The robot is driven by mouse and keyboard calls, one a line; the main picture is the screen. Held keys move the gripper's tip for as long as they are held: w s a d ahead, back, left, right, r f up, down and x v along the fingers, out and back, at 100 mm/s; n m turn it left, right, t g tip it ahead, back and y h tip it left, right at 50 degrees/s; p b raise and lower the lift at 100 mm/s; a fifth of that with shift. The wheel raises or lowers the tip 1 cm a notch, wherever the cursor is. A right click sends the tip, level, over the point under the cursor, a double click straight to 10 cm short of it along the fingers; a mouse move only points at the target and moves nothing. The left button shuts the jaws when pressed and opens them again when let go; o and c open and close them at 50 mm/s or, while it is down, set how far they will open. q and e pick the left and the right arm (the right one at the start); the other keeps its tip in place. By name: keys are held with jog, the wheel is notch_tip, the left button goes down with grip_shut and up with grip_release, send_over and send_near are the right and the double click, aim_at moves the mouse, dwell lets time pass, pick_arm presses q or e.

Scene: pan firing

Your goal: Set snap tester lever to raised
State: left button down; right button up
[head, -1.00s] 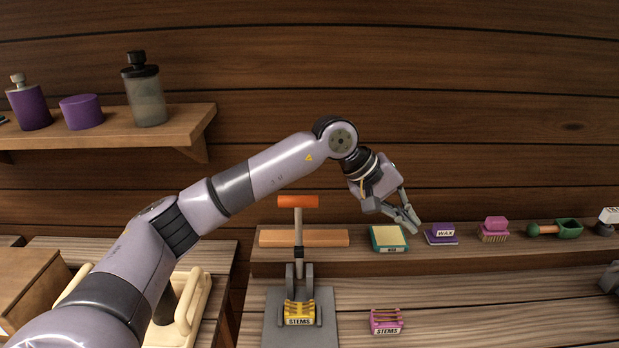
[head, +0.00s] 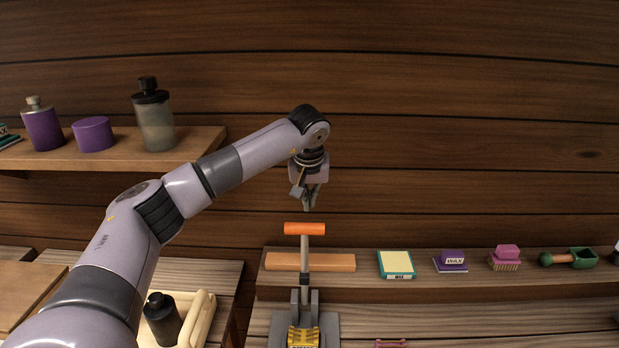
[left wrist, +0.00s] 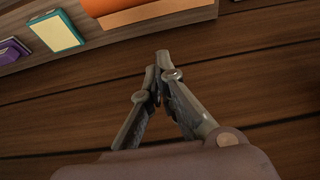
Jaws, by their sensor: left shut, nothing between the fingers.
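The snap tester (head: 276,330) stands on the bench at the bottom of the head view, with a yellow stems bundle in it. Its lever (head: 305,255) stands upright and ends in an orange crossbar handle (head: 304,228). In the left wrist view the handle (left wrist: 100,6) shows at the top edge, partly cut off. My left gripper (head: 307,209) points down just above the handle in the head view, apart from it. In the left wrist view its fingertips (left wrist: 160,62) are together with nothing between them. My right gripper is not in view.
A wall shelf (head: 200,141) with bottles is at left. A dark bottle (head: 163,320) stands below.

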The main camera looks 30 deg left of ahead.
pick_arm(q)
jog(key=s, duration=0.1)
jog(key=s+d+p, duration=0.2)
jog(key=shift+s+f, duration=0.15)
jog(key=shift+f, duration=0.2)
